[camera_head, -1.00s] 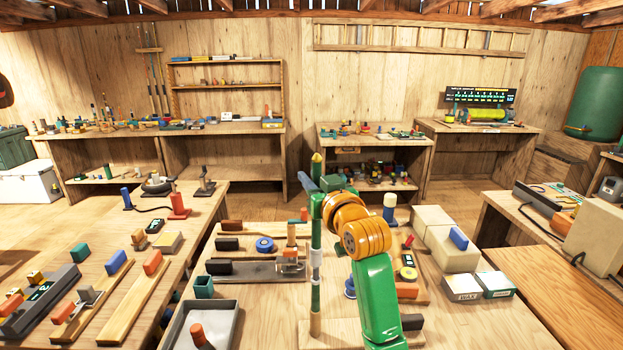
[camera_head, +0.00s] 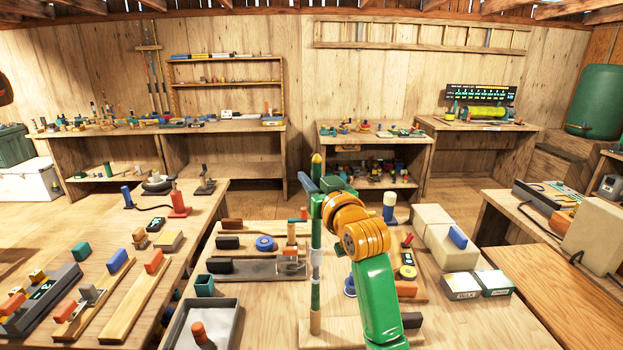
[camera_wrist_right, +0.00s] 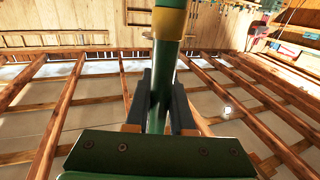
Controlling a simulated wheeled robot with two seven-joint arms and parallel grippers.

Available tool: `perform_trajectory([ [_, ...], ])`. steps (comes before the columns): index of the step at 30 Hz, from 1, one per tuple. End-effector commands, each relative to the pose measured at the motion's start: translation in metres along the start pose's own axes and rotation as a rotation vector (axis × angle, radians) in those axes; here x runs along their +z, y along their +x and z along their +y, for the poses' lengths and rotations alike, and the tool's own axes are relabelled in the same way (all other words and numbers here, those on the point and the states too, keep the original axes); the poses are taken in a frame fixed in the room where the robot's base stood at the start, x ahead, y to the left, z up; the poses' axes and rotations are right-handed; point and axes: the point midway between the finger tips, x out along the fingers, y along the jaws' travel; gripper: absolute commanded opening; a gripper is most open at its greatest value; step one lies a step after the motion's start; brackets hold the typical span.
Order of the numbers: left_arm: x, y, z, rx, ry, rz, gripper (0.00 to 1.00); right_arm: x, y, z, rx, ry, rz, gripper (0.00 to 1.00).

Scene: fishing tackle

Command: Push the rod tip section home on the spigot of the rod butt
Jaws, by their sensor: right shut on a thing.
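The rod stands upright in the middle of the head view. Its green tip section (camera_head: 316,228) has a yellow top end. Below it are a pale grey-white stretch, the green rod butt (camera_head: 315,295) and a tan lower end. I cannot tell whether the pale stretch is bare spigot or a collar. My right gripper (camera_head: 321,191) is shut on the upper part of the tip section. In the right wrist view, the dark fingers (camera_wrist_right: 162,95) close on both sides of the green tip section (camera_wrist_right: 160,62), near a yellow band. My left gripper is not in view.
The rod's lower end stands at a wooden board (camera_head: 340,330) on the bench. A grey tray (camera_head: 232,325) lies left of it, a dark grey fixture (camera_head: 245,270) behind left. Pale blocks (camera_head: 452,250) and two small boxes (camera_head: 461,286) stand to the right.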

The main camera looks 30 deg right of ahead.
Motion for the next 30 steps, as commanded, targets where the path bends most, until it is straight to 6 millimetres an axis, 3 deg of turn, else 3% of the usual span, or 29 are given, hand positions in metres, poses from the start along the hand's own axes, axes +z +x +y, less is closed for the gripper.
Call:
perform_trajectory([
  [30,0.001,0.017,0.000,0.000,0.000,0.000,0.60,0.025,0.000,0.000,0.000,0.000,0.000,0.00],
])
